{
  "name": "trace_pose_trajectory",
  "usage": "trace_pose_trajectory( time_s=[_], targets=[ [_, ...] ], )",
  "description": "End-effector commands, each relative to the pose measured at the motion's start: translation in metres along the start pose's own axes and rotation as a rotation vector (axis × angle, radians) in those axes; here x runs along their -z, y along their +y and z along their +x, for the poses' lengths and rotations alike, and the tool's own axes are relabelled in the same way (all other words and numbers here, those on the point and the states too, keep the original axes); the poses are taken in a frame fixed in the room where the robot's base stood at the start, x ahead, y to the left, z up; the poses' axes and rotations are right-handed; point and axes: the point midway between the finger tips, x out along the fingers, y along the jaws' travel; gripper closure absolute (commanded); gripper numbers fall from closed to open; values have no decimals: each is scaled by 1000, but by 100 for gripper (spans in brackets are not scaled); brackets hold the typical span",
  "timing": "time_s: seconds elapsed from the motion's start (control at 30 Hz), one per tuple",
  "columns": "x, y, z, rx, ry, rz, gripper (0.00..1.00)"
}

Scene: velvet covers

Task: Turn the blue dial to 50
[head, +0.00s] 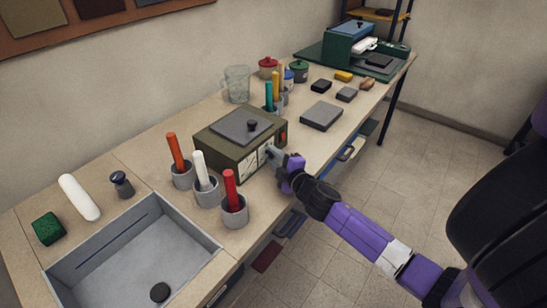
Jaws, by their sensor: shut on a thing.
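An olive-green box (222,151) with a grey lid and black knob stands on the bench. Its front carries pale panels with scale markings (247,171). My gripper (269,153) reaches in from the right and is shut at the right-hand panel, on what I take to be the blue dial. The fingers hide the dial, so its colour, its pointer and the number it stands at cannot be read. An orange-red part (284,137) shows near the box's right edge.
Grey cups holding an orange stick (174,150), a white stick (200,168) and a red stick (230,188) stand close left of the box. A sink (205,233) lies at front left. A grey block (321,116) lies behind. Open floor is at right.

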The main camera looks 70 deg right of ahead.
Motion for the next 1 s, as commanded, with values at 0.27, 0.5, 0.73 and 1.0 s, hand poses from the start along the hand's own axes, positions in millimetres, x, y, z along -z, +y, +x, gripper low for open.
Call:
trace_pose_trajectory(
  time_s=[0.27, 0.5, 0.73, 1.0],
  targets=[
    [0, 0, 0, 1, 0, 1, 51],
    [0, 0, 0, 1, 0, 1, 51],
    [-2, 0, -10, 0, -2, -1, 51],
    [-2, 0, -44, -1, -3, -1, 51]
  ],
)
